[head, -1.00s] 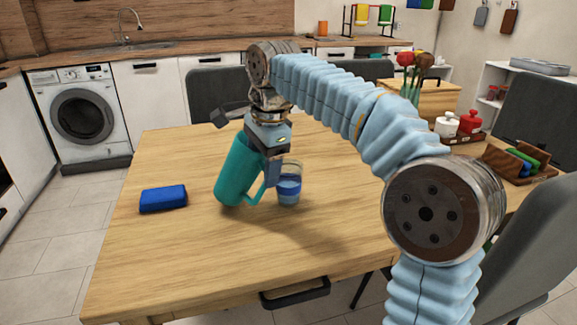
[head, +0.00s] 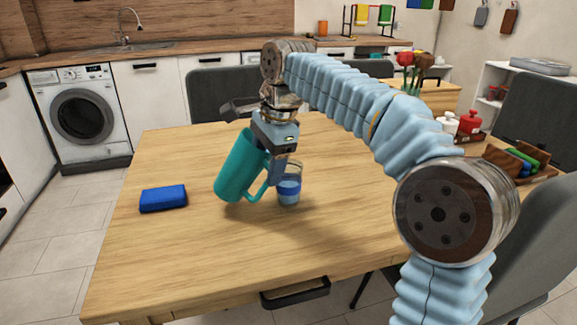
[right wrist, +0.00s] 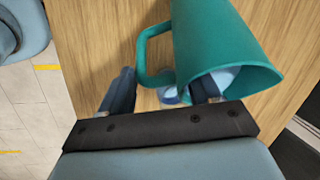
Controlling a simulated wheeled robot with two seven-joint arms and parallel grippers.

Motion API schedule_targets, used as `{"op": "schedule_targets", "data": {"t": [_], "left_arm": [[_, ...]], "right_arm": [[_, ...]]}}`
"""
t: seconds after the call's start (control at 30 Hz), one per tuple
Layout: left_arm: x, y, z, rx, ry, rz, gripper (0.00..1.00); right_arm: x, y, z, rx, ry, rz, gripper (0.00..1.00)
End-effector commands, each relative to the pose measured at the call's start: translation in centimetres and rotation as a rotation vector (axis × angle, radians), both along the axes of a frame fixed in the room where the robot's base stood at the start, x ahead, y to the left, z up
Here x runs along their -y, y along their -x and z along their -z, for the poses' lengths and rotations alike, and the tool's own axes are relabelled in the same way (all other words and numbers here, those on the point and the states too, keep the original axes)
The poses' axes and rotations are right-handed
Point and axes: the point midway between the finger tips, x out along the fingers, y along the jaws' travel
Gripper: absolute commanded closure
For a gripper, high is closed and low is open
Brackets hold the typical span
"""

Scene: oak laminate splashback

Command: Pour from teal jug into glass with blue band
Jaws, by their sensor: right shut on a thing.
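The teal jug (head: 238,165) is in my right gripper (head: 274,172), held by its handle side and leaning to the right, its base seemingly just above the table. In the right wrist view the jug (right wrist: 215,40) shows its open mouth, with something pale inside, and its handle at the left. My right gripper (right wrist: 162,92) is shut on the jug. The glass with blue band (head: 289,190) stands upright on the table just right of the jug, partly behind the gripper fingers. No stream of liquid shows. My left gripper is not in view.
A blue block-like thing (head: 163,199) lies on the wooden table (head: 190,260), left of the jug. Chairs surround the table. The table's front is clear.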

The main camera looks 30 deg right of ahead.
Motion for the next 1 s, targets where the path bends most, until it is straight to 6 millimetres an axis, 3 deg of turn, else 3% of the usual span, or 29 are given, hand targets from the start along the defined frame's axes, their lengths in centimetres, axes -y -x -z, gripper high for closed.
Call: {"op": "schedule_targets", "data": {"t": [1.0], "left_arm": [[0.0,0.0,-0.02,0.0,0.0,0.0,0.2]], "right_arm": [[0.74,0.26,-0.42,0.031,-0.076,0.0,1.0]]}}
